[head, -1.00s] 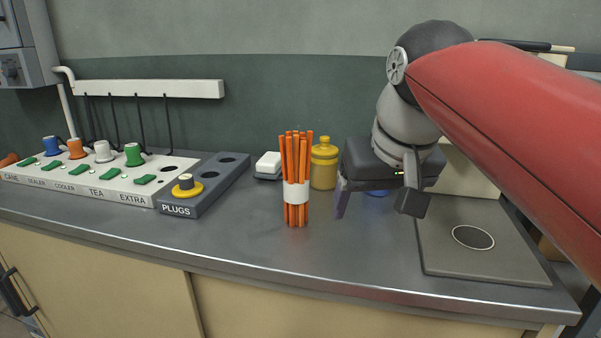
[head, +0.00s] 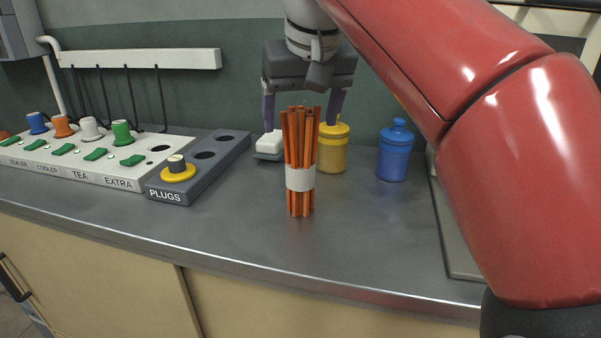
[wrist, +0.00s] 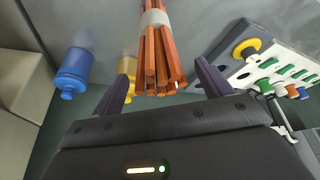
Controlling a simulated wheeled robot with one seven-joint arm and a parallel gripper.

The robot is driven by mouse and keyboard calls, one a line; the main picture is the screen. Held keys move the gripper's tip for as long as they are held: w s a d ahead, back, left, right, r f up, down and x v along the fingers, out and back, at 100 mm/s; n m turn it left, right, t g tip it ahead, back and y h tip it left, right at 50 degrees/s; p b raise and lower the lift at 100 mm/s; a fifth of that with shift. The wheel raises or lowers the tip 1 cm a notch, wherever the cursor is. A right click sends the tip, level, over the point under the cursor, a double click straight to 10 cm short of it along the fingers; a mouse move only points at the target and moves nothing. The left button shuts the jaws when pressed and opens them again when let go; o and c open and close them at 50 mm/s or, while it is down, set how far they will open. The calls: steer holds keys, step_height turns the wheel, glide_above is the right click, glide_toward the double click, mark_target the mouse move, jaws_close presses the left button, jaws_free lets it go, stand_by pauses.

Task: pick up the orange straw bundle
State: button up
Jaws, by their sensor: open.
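The orange straw bundle (head: 299,150) stands upright on the grey counter with a white band (head: 300,179) around its middle. In the wrist view the bundle (wrist: 157,55) shows between the two fingers, its stick ends towards my gripper. My gripper (head: 303,112) is open, behind and above the bundle in the head view, one finger to each side of its upper part. In the wrist view my gripper (wrist: 165,85) has a gap on both sides of the sticks. I cannot tell whether anything touches.
A yellow jar (head: 333,150) and a white block (head: 269,145) stand close behind the bundle. A blue jar (head: 395,152) stands to the right. The dark plugs tray (head: 206,162) and white labelled panel (head: 75,172) lie left. The counter front (head: 240,235) is clear.

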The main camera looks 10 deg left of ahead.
steer(key=shift+x, duration=1)
steer(key=c, duration=1.3)
steer(key=shift+c, duration=0.2)
steer(key=shift+r, duration=0.15)
